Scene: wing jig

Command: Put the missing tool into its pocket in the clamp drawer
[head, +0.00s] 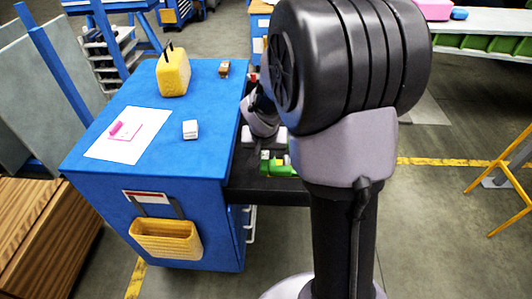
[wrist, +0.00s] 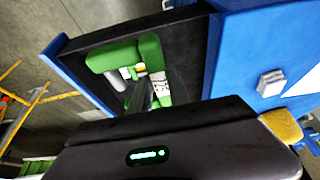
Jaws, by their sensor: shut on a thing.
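The clamp drawer (wrist: 195,58) is pulled out of the blue cabinet and shows a dark inside in the wrist view. Green tools lie at its far end in that view: one on the left (wrist: 112,58) and one on the right (wrist: 151,50) with a pale marked patch. My gripper (wrist: 152,92) reaches over the drawer, its dark fingers closed at the right green tool. The fingers hide part of it, and I cannot tell whether it touches the drawer floor. No empty pocket is clearly visible.
The blue cabinet top (head: 205,165) carries a yellow case (head: 173,73), a small white box (head: 190,130), a pink piece (head: 122,131) on white paper and a small brown item (head: 224,69). A yellow bin (head: 166,240) hangs on its front.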

